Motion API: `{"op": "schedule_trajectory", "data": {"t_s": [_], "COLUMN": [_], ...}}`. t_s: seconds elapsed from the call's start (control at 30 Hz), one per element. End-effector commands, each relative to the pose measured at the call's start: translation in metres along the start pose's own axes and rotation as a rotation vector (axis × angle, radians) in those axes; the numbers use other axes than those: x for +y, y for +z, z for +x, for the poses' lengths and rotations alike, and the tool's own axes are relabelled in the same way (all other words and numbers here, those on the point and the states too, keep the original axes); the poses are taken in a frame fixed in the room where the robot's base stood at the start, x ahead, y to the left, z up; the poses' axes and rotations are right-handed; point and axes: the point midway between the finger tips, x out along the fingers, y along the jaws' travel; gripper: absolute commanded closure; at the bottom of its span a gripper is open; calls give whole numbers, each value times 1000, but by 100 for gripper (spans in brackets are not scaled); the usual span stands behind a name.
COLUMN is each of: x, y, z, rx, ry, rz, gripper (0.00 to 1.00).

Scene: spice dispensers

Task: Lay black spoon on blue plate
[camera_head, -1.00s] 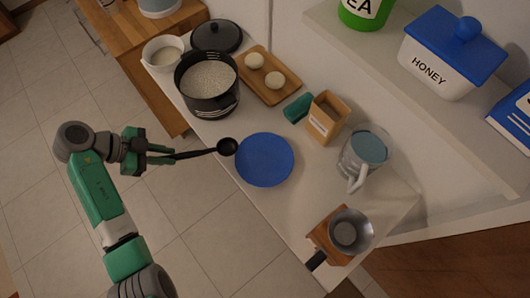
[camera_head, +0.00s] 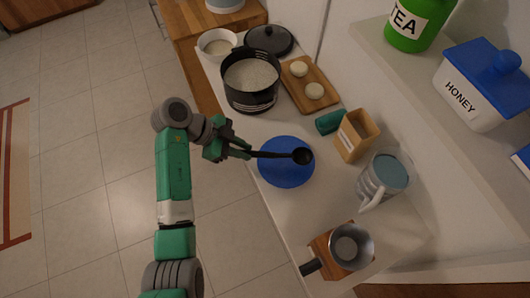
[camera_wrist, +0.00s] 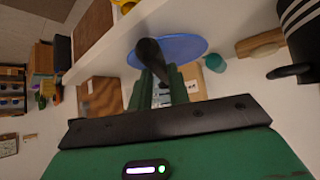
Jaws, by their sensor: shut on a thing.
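The blue plate (camera_head: 284,176) lies flat near the front edge of the counter. My gripper (camera_head: 243,151) is shut on the handle of the black spoon (camera_head: 280,155). The spoon points to the right in the head view, with its bowl over the plate's upper right rim. I cannot tell whether it touches the plate. In the wrist view, the spoon (camera_wrist: 152,60) extends away from my gripper (camera_wrist: 160,90), and the plate (camera_wrist: 185,46) shows behind it. The far part of the spoon is foreshortened there.
A black pot (camera_head: 251,84) and a wooden board (camera_head: 309,87) with two round pale items stand behind the plate. A teal object (camera_head: 329,122), an open box (camera_head: 355,136) and a glass jug (camera_head: 381,178) stand to its right. A metal cup (camera_head: 351,246) is nearer.

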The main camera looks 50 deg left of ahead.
Motion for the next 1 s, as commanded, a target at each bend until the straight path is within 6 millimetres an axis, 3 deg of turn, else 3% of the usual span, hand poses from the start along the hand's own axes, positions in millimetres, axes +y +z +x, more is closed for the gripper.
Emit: {"op": "schedule_trajectory", "data": {"t_s": [0.1, 0.3, 0.6, 0.8, 0.83, 0.9, 0.93, 1.0], "x": [-4, -9, -8, -8, -8, -8, -8, -8], "y": [-22, -33, -10, -6, -6, -6, -6, -6], "z": [21, 39, 61, 64, 64, 64, 64, 64], "rx": [0, 0, 0, -1, -1, -1, -1, -1], "ry": [4, 0, 1, 0, 0, 0, 0, 0], "rz": [1, 0, -3, 0, -1, -1, -1, -1], "gripper": [100, 100, 100, 100, 80, 66, 60, 60]}}
